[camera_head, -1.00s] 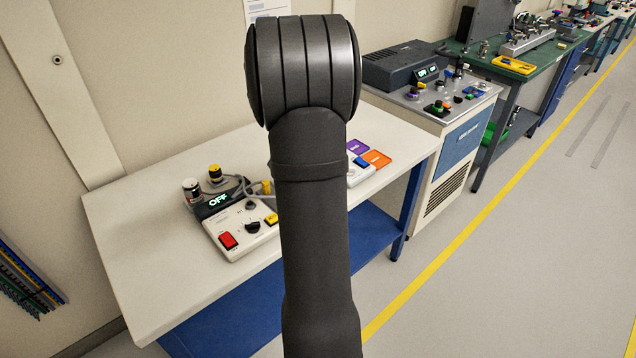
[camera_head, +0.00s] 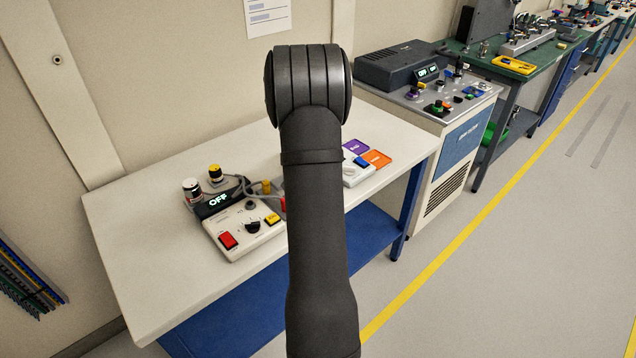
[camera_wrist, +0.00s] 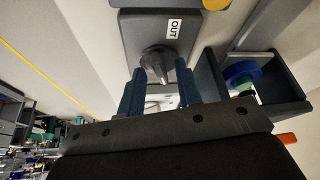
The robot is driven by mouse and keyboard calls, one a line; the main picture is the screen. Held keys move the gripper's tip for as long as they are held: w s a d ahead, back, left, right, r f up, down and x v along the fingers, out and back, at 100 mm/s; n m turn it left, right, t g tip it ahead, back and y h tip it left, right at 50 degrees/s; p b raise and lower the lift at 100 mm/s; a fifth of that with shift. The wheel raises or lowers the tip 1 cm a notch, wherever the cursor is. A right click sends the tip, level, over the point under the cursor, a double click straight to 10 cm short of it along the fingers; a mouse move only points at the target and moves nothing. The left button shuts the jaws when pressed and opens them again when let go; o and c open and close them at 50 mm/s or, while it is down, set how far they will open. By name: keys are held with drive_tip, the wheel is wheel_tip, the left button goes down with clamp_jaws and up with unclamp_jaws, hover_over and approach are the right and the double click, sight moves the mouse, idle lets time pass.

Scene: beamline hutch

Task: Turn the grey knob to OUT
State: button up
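In the wrist view the grey knob (camera_wrist: 158,60) sits on a dark grey panel (camera_wrist: 136,32). A white label reading OUT (camera_wrist: 174,28) is on the panel beside it. My gripper (camera_wrist: 161,72) points at the knob. Its two blue fingers are apart, one on each side of the knob's near end, and nothing is clearly clamped. I cannot tell whether either finger touches the knob. In the head view my arm blocks the middle, and I see neither my gripper nor the grey knob there.
A blue-and-green knob (camera_wrist: 241,73) sits in a dark housing right of my fingers. On the white table (camera_head: 150,250) are a control box with red and yellow buttons (camera_head: 235,228), an OFF display (camera_head: 217,203), and purple (camera_head: 355,147) and orange (camera_head: 377,158) plates.

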clamp_jaws()
